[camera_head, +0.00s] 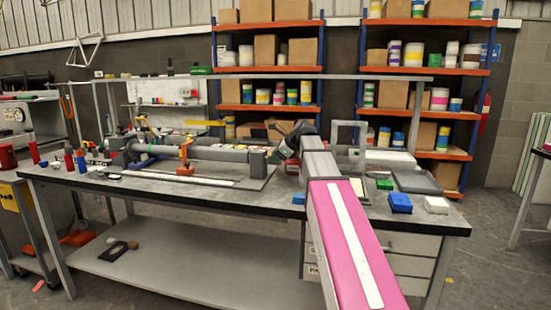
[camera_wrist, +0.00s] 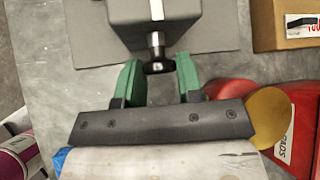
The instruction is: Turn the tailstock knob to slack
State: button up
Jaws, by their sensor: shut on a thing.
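The tailstock (camera_head: 258,162) is a grey block at the right end of the long grey bar fixture on the bench. In the wrist view the tailstock block (camera_wrist: 185,14) is at the top, with a shiny stem leading to a dark round knob (camera_wrist: 158,67). My gripper (camera_wrist: 160,68) has its green fingers on either side of the knob and is shut on it. In the head view my gripper (camera_head: 288,146) is beside the tailstock's right end; the knob is hidden there. The knob's turn angle cannot be read.
The workbench (camera_head: 100,183) holds small bottles at left and a blue box (camera_head: 400,202) at right. In the wrist view a cardboard box (camera_wrist: 285,38) is at upper right, and a red item (camera_wrist: 225,88) lies close to my gripper. Shelves (camera_head: 268,75) stand behind.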

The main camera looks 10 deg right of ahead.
jog(key=n+t, duration=0.2)
jog(key=t, duration=0.1)
jog(key=n+t, duration=0.3)
jog(key=t, duration=0.1)
jog(key=f+n+t, duration=0.1)
jog(key=n+t, duration=0.1)
jog(key=t, duration=0.1)
jog(key=shift+s+a+t+h, duration=0.15)
jog(key=shift+s+t+h, duration=0.15)
jog(key=shift+s+h, duration=0.1)
jog(key=shift+n+t, duration=0.3)
jog(key=shift+n, duration=0.2)
dwell(0.5)
jog(key=o, duration=0.9)
jog(key=v, duration=0.9)
jog(key=shift+s, duration=0.35)
jog(key=shift+s+d, duration=0.4)
jog(key=shift+s, duration=0.05)
